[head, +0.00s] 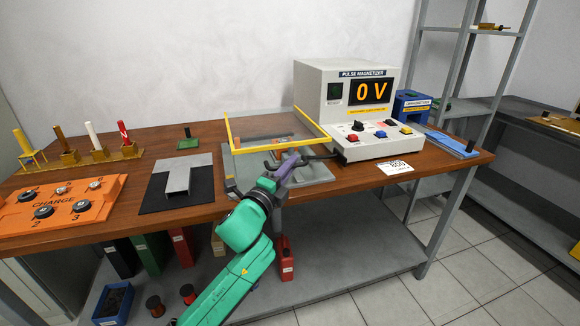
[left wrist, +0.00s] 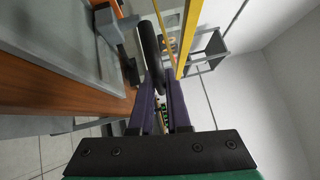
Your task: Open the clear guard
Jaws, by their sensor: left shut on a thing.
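The clear guard (head: 262,127) is a see-through panel with yellow edges, over a grey fixture base (head: 236,175) left of the pulse magnetizer. Its yellow edge also shows in the left wrist view (left wrist: 187,35). A dark bar-like handle (head: 322,157) is at the guard's front; it appears as a black bar (left wrist: 150,48) in the left wrist view. My left gripper (head: 290,160) has purple fingers shut on this handle; the fingers also show in the left wrist view (left wrist: 160,85). I cannot tell how far the guard is raised. My right gripper is out of view.
The pulse magnetizer (head: 312,90) reads 0 V, with its control panel (head: 350,150) close to the guard's right. An orange charge tray (head: 60,205), a dark mat (head: 150,200) with a grey block and upright coloured rods (head: 92,138) stand left.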

